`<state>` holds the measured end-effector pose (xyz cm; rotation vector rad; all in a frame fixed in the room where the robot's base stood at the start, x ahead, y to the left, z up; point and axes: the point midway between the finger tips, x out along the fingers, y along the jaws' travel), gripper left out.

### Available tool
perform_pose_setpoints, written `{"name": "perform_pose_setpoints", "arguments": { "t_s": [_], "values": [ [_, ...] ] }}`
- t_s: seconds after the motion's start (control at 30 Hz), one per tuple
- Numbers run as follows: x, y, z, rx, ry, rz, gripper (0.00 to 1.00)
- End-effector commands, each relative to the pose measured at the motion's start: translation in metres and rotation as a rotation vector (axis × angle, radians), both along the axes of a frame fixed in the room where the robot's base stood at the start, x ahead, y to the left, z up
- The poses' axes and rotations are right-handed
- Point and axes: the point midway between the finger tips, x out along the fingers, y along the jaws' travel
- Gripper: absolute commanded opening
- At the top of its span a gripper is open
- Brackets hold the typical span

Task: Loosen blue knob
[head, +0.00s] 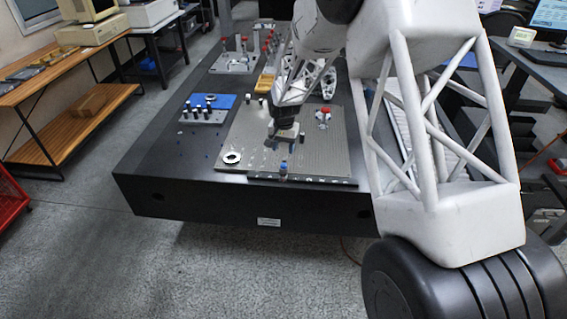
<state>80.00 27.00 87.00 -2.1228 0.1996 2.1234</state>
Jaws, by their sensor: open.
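The small blue knob (284,167) stands upright near the front edge of the grey perforated plate (255,130), on top of a small metal part. My gripper (284,143) points down above the blue knob and is open and empty. A small gap shows between its fingers and the knob. The exact alignment of the fingers over the knob is too small to tell.
A red-topped fixture (325,116) stands to the right on the plate. A white ring (232,157) lies at the front left. A blue block with black knobs (207,104) sits farther left. The black table's (150,165) front left is mostly clear.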

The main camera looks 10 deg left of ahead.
Motion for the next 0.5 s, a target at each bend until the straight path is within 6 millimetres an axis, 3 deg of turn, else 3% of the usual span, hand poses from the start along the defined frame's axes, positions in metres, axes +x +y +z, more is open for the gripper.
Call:
{"name": "perform_pose_setpoints", "arguments": {
  "t_s": [0.27,0.5],
  "values": [
    [0.0,0.0,-0.006,-0.001,0.001,0.0,0.53],
    [0.0,0.0,-0.028,-0.001,0.001,0.0,0.53]
  ]
}}
